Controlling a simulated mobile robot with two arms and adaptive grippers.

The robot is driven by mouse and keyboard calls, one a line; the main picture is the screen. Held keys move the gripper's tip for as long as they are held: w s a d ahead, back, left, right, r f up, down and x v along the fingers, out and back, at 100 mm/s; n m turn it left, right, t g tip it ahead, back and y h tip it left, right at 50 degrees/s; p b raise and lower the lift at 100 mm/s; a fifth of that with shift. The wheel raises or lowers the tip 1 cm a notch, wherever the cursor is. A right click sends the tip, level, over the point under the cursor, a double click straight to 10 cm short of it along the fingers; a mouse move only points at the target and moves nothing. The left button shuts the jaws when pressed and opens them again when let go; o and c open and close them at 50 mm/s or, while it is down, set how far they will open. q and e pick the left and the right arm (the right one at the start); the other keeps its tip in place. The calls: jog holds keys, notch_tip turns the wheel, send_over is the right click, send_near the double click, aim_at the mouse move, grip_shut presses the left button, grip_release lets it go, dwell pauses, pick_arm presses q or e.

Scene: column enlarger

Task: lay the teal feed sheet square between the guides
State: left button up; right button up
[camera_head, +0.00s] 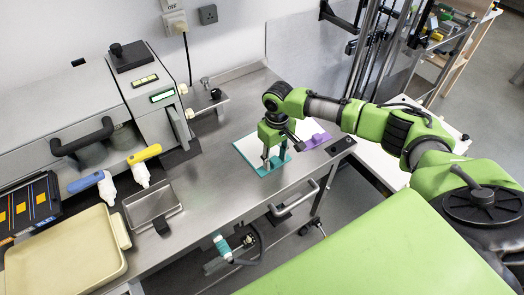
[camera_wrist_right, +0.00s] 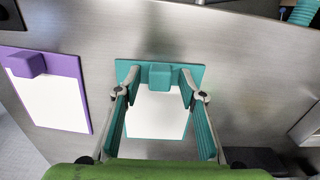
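The teal feed sheet (camera_head: 262,171) lies on the steel bench near its front edge, below my right gripper (camera_head: 279,152). It is a teal-edged plate with a white panel and a raised teal block. In the right wrist view, the sheet (camera_wrist_right: 157,118) lies under the fingers, its block (camera_wrist_right: 160,76) between the two fingertips. My right gripper (camera_wrist_right: 160,84) is open, with a visible gap on each side of the block. In the head view, the arm and fingers hide part of the sheet. I cannot make out the guides. My left gripper is not in view.
A purple-edged sheet (camera_head: 316,141) lies beside the teal one. A grey machine (camera_head: 160,100) stands at the left back of the bench. Bare steel (camera_head: 215,175) lies between.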

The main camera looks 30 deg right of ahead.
dwell(0.4)
jog(key=shift+p, duration=0.45)
dwell(0.3)
jog(key=shift+p, duration=0.45)
grip_shut()
jog(key=shift+r, duration=0.1)
jog(key=shift+r+p, duration=0.5)
jog(key=shift+p, duration=0.35)
